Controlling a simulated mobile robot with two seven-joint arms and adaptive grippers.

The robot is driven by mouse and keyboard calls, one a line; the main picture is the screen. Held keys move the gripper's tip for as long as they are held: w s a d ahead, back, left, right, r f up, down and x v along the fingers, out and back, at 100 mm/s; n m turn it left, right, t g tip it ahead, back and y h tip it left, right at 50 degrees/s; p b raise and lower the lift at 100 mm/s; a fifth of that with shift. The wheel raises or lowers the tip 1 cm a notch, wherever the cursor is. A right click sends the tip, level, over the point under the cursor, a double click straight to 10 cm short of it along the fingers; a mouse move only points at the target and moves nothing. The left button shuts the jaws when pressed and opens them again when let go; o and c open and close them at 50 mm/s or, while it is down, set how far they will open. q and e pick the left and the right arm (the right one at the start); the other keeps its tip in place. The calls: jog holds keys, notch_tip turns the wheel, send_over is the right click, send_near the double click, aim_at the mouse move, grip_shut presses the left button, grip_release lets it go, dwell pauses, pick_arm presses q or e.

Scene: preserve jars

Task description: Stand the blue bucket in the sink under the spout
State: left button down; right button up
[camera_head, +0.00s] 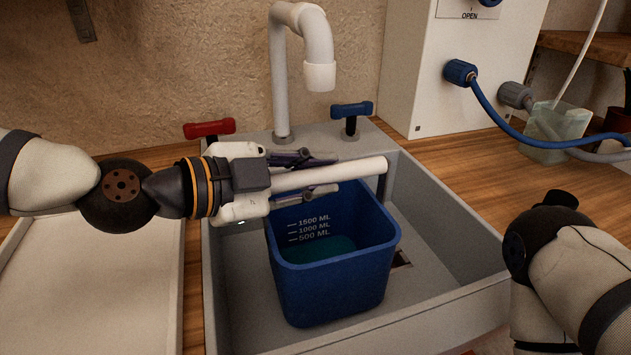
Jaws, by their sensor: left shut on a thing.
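The blue bucket (335,282) is upright inside the grey sink (455,240), with measuring marks and some teal content (320,250) visible within. I cannot tell whether its base touches the sink floor. My left gripper (300,174) comes in from the left and is shut on the bucket's white handle bar (350,171), which lies level above the rim. The pale spout (319,76) curves over from behind the sink; its mouth is above the back part of the bucket. My right arm shows at lower right, but its gripper is out of view.
A red tap handle (209,128) and a blue tap handle (351,110) flank the spout. A pale tray (100,285) lies left of the sink. A white box (445,80) with a blue hose (500,118) stands at the back right.

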pick_arm(q)
jog(key=shift+f, duration=0.6)
pick_arm(e)
jog(key=shift+s+f, duration=0.1)
pick_arm(q)
jog(key=c, duration=1.4)
grip_release()
jog(key=shift+f, duration=0.15)
jog(key=shift+r, duration=0.2)
jog(key=p+v, duration=0.2)
jog(key=v, duration=1)
jog(key=shift+s+f, duration=0.1)
pick_arm(e)
jog(key=w+r+t, duration=0.1)
jog(key=w+r, duration=0.1)
jog(key=shift+w+r, duration=0.35)
